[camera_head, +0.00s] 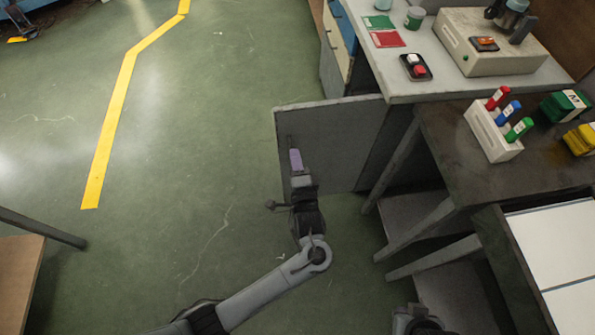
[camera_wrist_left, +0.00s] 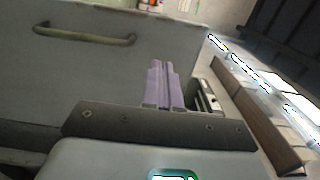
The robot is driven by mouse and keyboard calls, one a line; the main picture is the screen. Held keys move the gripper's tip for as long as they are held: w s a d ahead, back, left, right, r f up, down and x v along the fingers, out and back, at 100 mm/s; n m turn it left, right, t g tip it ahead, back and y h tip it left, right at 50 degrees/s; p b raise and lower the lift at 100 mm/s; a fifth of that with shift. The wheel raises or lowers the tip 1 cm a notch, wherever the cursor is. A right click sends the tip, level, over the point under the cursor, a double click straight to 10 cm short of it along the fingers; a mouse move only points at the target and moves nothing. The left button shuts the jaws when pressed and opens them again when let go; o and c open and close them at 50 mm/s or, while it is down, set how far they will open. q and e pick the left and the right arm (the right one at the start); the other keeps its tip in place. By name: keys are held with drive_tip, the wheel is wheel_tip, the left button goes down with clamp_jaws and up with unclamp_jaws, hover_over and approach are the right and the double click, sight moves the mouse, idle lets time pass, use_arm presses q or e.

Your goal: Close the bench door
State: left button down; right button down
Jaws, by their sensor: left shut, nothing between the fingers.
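The bench door (camera_head: 345,145) is a grey panel standing open, swung out from the bench over the green floor. My left gripper (camera_head: 296,160), with purple fingers, is shut and empty in front of the door near its outer edge. In the left wrist view the door (camera_wrist_left: 60,75) fills the upper left, with a bar handle (camera_wrist_left: 85,36) on its face. The purple fingers (camera_wrist_left: 163,85) are together there, to the right of the handle and apart from it. Whether the fingers touch the door I cannot tell. At the bottom, part of my right arm shows, but its gripper is not visible.
The bench top (camera_head: 420,88) carries a beige machine (camera_head: 490,45), a switch box (camera_head: 415,67) and red and green cards. A dark table (camera_head: 445,150) to the right holds a white rack (camera_head: 492,135) of coloured markers. The floor (camera_head: 190,150) left of the door is clear.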

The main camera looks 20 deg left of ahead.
sight(288, 127)
use_arm(q)
drive_tip(key=b+x, duration=0.3)
drive_tip(key=x, duration=0.3)
drive_tip(key=shift+w+a+f, duration=0.15)
drive_tip(key=shift+w+a, duration=0.05)
drive_tip(key=shift+w, duration=0.15)
drive_tip(key=shift+w+a+b, duration=0.3)
drive_tip(key=shift+w+b, duration=0.1)
drive_tip(key=shift+w, duration=0.25)
drive_tip(key=shift+a, duration=0.1)
